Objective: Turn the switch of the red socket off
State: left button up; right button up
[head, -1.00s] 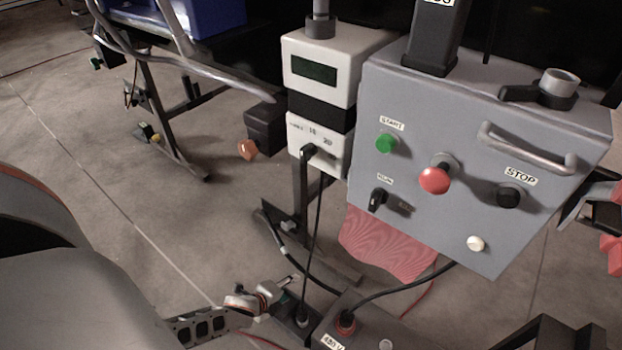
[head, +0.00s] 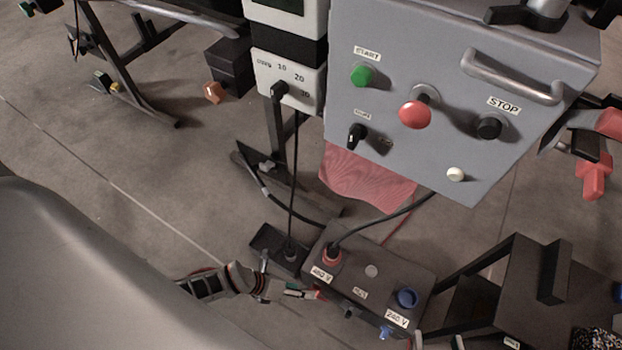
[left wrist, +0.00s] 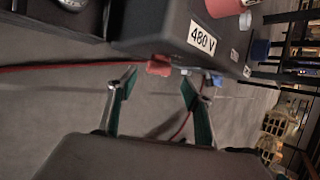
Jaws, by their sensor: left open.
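The dark socket box (head: 425,290) stands low near the floor. Its red socket (head: 332,256), labelled 480 V, has a black cable plugged in. The small red switch (left wrist: 158,66) is on the box's side below that label; in the head view it is a tiny red spot (head: 318,293). My left gripper (head: 292,288), with green pads, is at the box's left side. In the left wrist view the open left gripper (left wrist: 158,80) has its fingertips on either side of the red switch; contact is unclear.
A blue socket (head: 407,297) labelled 240 V and a blue switch (head: 386,332) are on the same box. A grey control panel (head: 450,60) with buttons hangs above. A black tray (head: 268,240) sits beside the box. Cables run behind it. Open floor lies left.

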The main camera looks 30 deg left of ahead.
pick_arm(q)
jog(key=b+x, duration=0.2)
jog(key=x, duration=0.3)
jog(key=shift+d+f, duration=0.1)
jog(key=shift+f, duration=0.15)
pick_arm(e)
jog(key=a, duration=0.1)
jog(key=m, duration=0.1)
jog(key=a+r, duration=0.1)
jog(key=shift+w+a+m+t+y, duration=0.25)
jog(key=shift+a+m+t+y, duration=0.05)
jog(key=shift+y, duration=0.1)
